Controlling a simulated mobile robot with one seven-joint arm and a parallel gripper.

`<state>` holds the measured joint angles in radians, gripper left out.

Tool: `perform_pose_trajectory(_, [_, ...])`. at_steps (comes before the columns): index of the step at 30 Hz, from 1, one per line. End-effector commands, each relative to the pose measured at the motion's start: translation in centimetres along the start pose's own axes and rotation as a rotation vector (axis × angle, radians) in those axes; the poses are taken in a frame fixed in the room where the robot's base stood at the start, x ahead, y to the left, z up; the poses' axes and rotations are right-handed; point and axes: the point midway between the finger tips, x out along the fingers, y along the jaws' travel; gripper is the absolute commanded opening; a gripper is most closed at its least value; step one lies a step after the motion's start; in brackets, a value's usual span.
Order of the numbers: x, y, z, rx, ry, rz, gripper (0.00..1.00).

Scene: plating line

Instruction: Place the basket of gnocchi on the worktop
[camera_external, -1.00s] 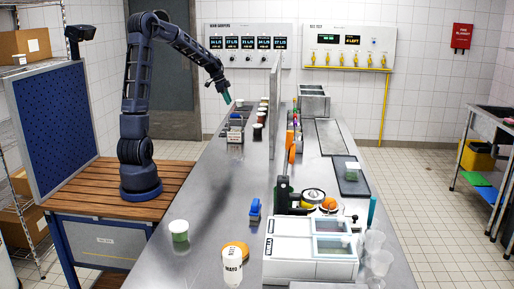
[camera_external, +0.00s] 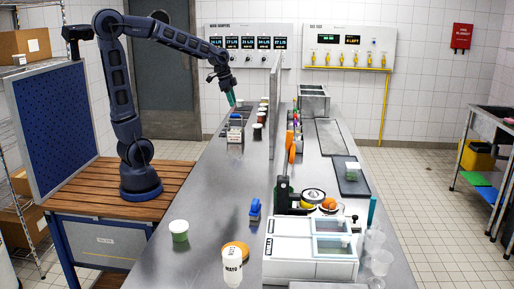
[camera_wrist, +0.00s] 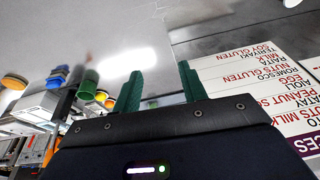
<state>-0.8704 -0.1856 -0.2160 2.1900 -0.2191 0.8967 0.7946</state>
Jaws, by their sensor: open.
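My gripper (camera_external: 231,98) hangs over the far left part of the steel worktop (camera_external: 190,195), near dark wells (camera_external: 238,111) set there. In the wrist view its two green fingers (camera_wrist: 160,90) stand apart with nothing visible between them. A small metal rack or basket with a blue top (camera_external: 236,130) stands on the worktop just in front of the wells. I cannot tell whether it is the gnocchi basket, and no gnocchi can be made out in either view.
A tall clear divider (camera_external: 275,105) runs along the worktop, with several small jars (camera_external: 260,117) beside it. A green-filled tub (camera_external: 179,230) and a mayo bottle (camera_external: 232,266) stand near the front. Open steel lies between. A text panel (camera_wrist: 250,85) fills the wrist view's right.

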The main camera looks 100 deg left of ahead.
Motion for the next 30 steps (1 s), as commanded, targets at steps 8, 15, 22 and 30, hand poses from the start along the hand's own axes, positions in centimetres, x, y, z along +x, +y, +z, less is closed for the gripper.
perform_pose_trajectory(8, [-2.4,9.1,1.3,0.008,0.012,-0.02,0.42])
perform_pose_trajectory(15, [-4.0,15.5,4.0,0.002,0.036,-0.023,0.42])
perform_pose_trajectory(22, [-5.1,20.3,7.5,-0.007,0.071,-0.012,0.42])
perform_pose_trajectory(30, [-5.7,24.2,12.0,-0.021,0.109,0.021,0.42])
